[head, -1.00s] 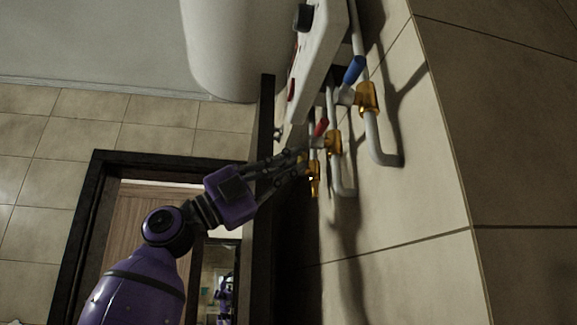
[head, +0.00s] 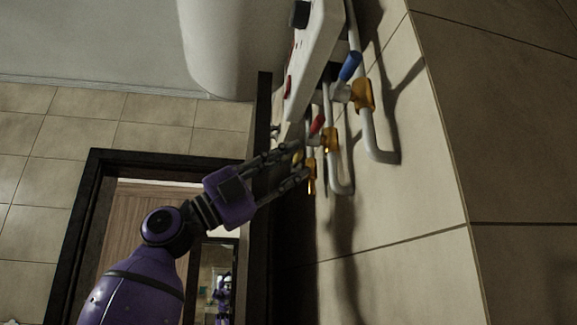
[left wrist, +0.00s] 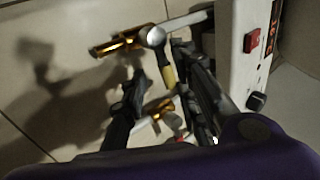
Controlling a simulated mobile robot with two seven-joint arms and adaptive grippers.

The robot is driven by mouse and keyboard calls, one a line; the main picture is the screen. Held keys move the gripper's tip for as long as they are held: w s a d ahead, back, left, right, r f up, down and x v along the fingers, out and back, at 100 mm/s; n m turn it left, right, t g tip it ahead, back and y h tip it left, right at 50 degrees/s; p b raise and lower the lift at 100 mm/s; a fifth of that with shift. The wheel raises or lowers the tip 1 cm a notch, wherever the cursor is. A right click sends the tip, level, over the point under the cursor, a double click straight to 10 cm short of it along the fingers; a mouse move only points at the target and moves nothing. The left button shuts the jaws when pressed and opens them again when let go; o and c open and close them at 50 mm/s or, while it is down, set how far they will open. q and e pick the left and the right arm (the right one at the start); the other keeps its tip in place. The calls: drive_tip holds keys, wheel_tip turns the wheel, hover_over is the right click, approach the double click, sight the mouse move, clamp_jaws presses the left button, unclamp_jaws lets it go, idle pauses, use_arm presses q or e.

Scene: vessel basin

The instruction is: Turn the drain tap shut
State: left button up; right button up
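The drain tap is most likely the farthest of the wall valves, a brass body (head: 311,180) with a small yellow handle (head: 297,157). In the left wrist view its brass body (left wrist: 120,43) is near the top, with the yellow handle (left wrist: 168,75) hanging from a round pale joint. My left gripper (head: 303,162) is at this tap, fingers spread apart. In the left wrist view the yellow handle shows between the fingers, nearer the right one; I cannot tell whether they touch. My right gripper is not in view.
A red-handled valve (head: 329,138) and a blue-handled valve (head: 361,93) sit close by on white pipes. A white panel (head: 314,65) with a knob and a white tank (head: 225,45) are above. A dark door frame (head: 262,200) stands behind my gripper. Tiled wall to the right is clear.

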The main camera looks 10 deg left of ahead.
use_arm(q)
drive_tip(key=shift+s+a, duration=0.2)
drive_tip(key=shift+a, duration=0.05)
drive_tip(key=v, duration=1.1)
drive_tip(key=shift+a+f, duration=0.2)
drive_tip(key=shift+f, duration=0.05)
